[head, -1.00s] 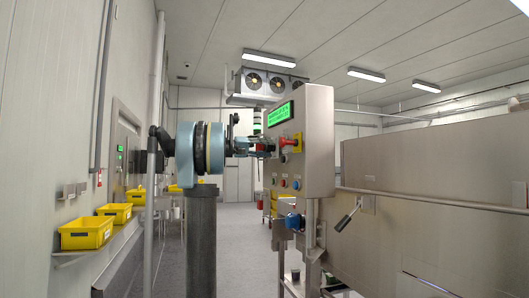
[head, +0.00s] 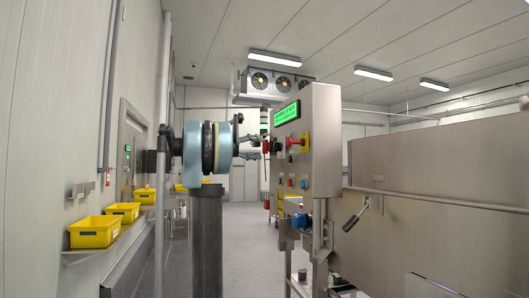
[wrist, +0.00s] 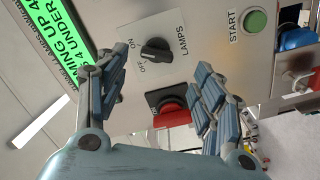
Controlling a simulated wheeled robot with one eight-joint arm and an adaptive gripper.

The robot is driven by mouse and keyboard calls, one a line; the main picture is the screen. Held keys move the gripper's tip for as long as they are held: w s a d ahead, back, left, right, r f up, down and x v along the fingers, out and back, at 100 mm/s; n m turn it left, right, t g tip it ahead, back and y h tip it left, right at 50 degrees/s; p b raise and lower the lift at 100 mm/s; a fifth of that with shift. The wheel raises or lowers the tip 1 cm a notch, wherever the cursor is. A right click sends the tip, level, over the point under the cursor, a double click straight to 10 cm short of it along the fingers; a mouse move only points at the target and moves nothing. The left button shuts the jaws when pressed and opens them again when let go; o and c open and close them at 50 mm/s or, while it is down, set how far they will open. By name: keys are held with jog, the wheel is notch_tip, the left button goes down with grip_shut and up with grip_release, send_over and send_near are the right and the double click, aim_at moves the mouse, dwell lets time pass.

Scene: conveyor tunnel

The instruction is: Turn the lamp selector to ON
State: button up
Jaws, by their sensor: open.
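The lamp selector (wrist: 156,50) is a black knob on a white plate marked LAMPS, OFF and ON, on the steel control box (head: 322,140). In the wrist view its grip lies across the picture, with its left end near the ON and OFF words; which one it points at I cannot tell. My gripper (wrist: 161,62) is open, one blue jointed finger on each side of the selector in the picture, with no clear contact. In the head view my gripper (head: 254,146) is small and partly hidden, just left of the box face.
A red rotary switch (wrist: 172,112) on a black plate sits close to the selector, between my fingers in the picture. A green START button (wrist: 255,21) is to the right. A green display (wrist: 48,45) is at left. Yellow bins (head: 94,232) stand on the left wall shelf.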

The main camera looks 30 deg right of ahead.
jog(key=v, duration=0.4)
jog(key=shift+a, duration=0.25)
